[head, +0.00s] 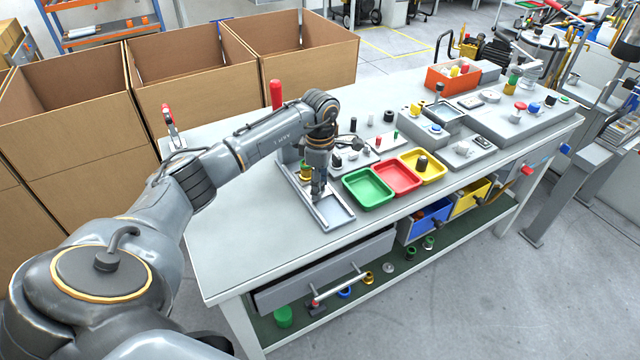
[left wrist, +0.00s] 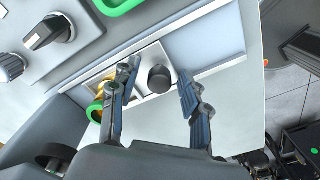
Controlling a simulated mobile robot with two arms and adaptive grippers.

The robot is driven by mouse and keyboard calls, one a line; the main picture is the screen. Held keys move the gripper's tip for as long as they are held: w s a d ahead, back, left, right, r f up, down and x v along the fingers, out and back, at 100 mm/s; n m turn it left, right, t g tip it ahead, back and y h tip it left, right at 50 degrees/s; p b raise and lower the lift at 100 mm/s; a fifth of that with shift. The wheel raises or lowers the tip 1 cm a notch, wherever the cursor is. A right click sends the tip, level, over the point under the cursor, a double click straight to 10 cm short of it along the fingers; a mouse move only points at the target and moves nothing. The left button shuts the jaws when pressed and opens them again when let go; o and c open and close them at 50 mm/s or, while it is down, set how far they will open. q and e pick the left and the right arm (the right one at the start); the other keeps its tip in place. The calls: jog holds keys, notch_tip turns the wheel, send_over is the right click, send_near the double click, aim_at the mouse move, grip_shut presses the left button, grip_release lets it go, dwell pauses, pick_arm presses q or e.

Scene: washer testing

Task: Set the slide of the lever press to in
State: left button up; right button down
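The lever press (head: 290,155) stands near the left end of the bench, partly hidden behind my left arm; a red knob (head: 276,92) rises above it. Its slide appears to be the pale grey plate in a framed track (head: 334,213) at its foot, pointing toward the front edge. A dark round knob (left wrist: 160,79) stands on the plate in the left wrist view. My left gripper (head: 318,190) points down over the track. In the left wrist view its fingers (left wrist: 158,70) are apart, one on each side of the knob; contact cannot be told. My right gripper is out of view.
Green (head: 368,188), red (head: 397,175) and yellow (head: 424,165) trays stand right of the track. A panel with dark knobs (head: 350,158) lies behind them. Cardboard boxes (head: 300,50) stand behind the bench. The bench's front left surface (head: 250,245) is clear.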

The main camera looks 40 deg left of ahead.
pick_arm(q)
notch_tip(320, 180, up, 12)
dwell(0.6)
